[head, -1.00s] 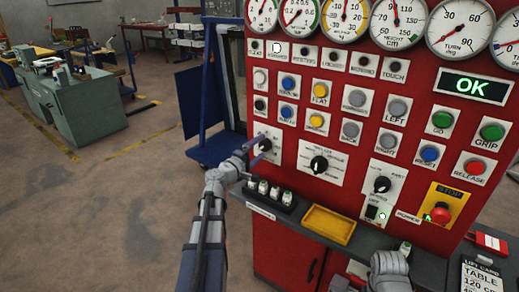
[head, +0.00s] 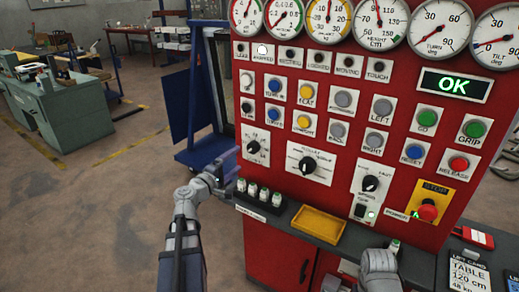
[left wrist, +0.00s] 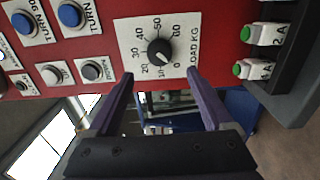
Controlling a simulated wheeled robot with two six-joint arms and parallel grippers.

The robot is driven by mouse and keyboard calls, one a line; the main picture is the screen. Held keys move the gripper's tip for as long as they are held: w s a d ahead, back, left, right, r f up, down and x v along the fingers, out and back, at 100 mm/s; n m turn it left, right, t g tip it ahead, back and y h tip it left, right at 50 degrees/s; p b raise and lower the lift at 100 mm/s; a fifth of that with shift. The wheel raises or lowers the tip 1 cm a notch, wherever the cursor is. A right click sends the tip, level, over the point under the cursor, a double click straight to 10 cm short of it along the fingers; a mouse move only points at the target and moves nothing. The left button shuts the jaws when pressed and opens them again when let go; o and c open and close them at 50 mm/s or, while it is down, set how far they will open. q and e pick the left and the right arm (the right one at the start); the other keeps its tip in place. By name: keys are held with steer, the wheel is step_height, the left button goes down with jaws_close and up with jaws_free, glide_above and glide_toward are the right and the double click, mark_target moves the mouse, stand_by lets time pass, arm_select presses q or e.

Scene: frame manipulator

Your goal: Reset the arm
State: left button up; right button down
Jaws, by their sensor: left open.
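My left gripper (head: 226,165) is in the head view, just left of the red control panel (head: 338,172). In the left wrist view its two purple fingers (left wrist: 162,82) are spread apart with nothing between them. The black load knob (left wrist: 159,52) with its kg scale lies ahead of the fingers, and a gap shows between them; the knob also shows in the head view (head: 253,147). The blue RESET button (head: 413,152) is on the right part of the panel. My right arm (head: 379,270) shows at the lower edge of the head view; its fingers cannot be made out.
A row of white fuses with green tops (head: 252,189) and a yellow tray (head: 318,224) sit on the ledge under the panel. A red stop button (head: 428,212) is at the right. A green workbench (head: 80,108) stands far left. The floor between is clear.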

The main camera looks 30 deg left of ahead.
arm_select(q)
steer(key=shift+d, duration=0.1)
steer(key=d+f+m+g+h+p, duration=0.3)
steer(key=d+m+g, duration=0.15)
steer(key=d, duration=0.85)
steer(key=d+f+m+g+h+p, duration=0.2)
steer(key=d+f+m+g+h, duration=0.3)
steer(key=d, duration=0.8)
steer(key=s+d+f+m+g+y+p, duration=0.3)
steer(key=s+d+m+g+y, duration=0.15)
steer(key=s+d+m, duration=0.4)
steer(key=s+d+m+g+y+p, duration=0.3)
steer(key=s+y, duration=0.3)
steer(key=s, duration=0.4)
steer(key=shift+s+d+r+g, duration=0.3)
steer(key=shift+d+r+g, duration=0.05)
steer(key=shift+g, duration=0.35)
